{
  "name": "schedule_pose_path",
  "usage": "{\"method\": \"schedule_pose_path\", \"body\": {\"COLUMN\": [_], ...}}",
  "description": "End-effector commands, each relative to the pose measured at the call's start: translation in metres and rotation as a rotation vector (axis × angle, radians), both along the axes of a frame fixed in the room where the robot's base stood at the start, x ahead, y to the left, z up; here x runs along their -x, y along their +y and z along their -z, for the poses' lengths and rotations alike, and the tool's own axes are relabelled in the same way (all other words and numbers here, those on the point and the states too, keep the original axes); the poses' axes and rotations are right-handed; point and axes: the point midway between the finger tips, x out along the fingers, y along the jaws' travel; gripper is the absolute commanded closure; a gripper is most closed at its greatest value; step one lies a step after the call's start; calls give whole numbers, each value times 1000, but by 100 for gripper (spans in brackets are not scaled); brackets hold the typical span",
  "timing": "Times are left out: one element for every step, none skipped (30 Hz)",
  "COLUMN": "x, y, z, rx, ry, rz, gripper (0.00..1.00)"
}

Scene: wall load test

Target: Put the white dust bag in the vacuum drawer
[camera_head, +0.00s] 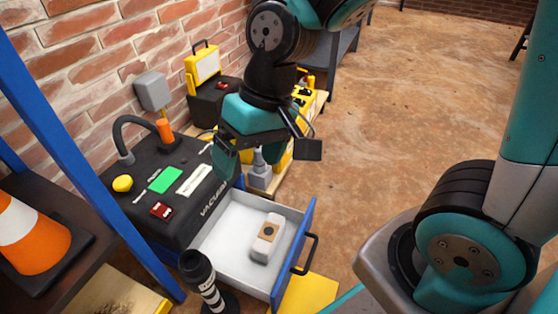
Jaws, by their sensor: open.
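The white dust bag (261,249), a small pale block with a tan patch and a dark hole, lies inside the open vacuum drawer (237,213). The drawer has a white inside, a blue front and a dark handle, and is pulled out from the black vacuum unit (149,205). My gripper (250,161) is open and empty, above the back of the drawer and apart from the bag. The arm hides part of what is behind it.
A black-and-white striped post (204,283) stands close to the drawer's front left. A blue-framed shelf with an orange cone (29,236) is at left. Yellow equipment (203,66) stands along the brick wall. The floor (430,80) at right is clear.

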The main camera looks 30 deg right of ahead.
Motion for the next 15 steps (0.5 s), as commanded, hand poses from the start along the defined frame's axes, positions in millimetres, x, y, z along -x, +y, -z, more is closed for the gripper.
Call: {"method": "schedule_pose_path", "body": {"x": [19,30,42,50,58,66,71,75,79,81,82,83,83,83,82], "y": [1,1,1,0,0,0,-1,-1,-2,-2,-2,-3,-3,-3,-2], "z": [-17,-24,-32,-37,-41,-45,-47,-49,-50,-51,-51,-51,-51,-51,-51], "rx": [-14,-21,-26,-30,-34,-37,-37,-39,-40,-41,-41,-40,-40,-40,-40], "ry": [-39,-53,-74,-88,-98,-112,-119,-126,-131,-134,-135,-136,-136,-136,-136], "rz": [-89,-141,-203,-244,-281,-320,-346,-365,-385,-395,-401,-406,-407,-407,-406], "gripper": [13,13,13,13,13,13,13,13,13,13,13,13,13,13,13]}}
